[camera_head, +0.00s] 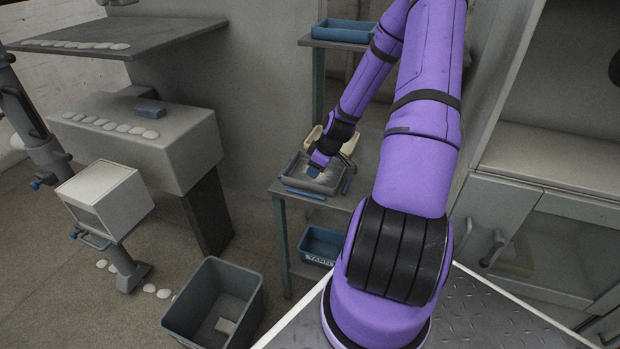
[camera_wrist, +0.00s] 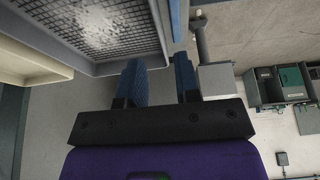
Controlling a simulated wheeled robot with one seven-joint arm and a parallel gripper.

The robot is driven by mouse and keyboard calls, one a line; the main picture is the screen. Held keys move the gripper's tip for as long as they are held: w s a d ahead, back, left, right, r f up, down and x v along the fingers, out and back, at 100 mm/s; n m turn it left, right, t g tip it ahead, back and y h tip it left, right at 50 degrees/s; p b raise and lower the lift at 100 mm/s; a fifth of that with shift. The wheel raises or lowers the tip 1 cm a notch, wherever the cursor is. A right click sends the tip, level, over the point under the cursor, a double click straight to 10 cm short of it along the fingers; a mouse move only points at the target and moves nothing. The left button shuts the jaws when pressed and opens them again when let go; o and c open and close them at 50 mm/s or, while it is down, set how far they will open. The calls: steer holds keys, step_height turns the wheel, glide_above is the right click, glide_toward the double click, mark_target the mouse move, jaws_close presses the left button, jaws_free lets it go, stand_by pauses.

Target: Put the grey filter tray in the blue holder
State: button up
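The grey filter tray (camera_head: 296,182), with a mesh floor, sits on the small table left of my arm.
A cream tray (camera_head: 345,147) lies behind the grey one. A blue bin (camera_head: 318,246) is on the table's lower shelf. A grey open bin (camera_head: 215,300) stands on the floor in front. The grey machine (camera_head: 175,150) is at left, cabinets (camera_head: 510,215) at right.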

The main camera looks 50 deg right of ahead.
steer(key=s+a+r+h, duration=0.1)
steer(key=a+r, duration=0.4)
steer(key=r, duration=0.4)
steer(key=s+a+r+m+g+h, duration=0.1)
steer(key=a+r, duration=0.5)
steer(key=r, duration=0.4)
steer(key=s+a+r+h, duration=0.1)
steer(key=s+a+r, duration=0.1)
steer(key=a+r, duration=0.5)
steer(key=s+a+r+m+t, duration=0.1)
steer(key=s+a+r, duration=0.4)
steer(key=s+r, duration=0.2)
steer(key=s+a+r+m+t+y, duration=0.1)
steer(key=s+a+r+m, duration=0.1)
steer(key=s+a+r, duration=0.3)
steer(key=s+r, duration=0.3)
steer(key=s, duration=0.1)
steer(key=shift+a, duration=0.35)
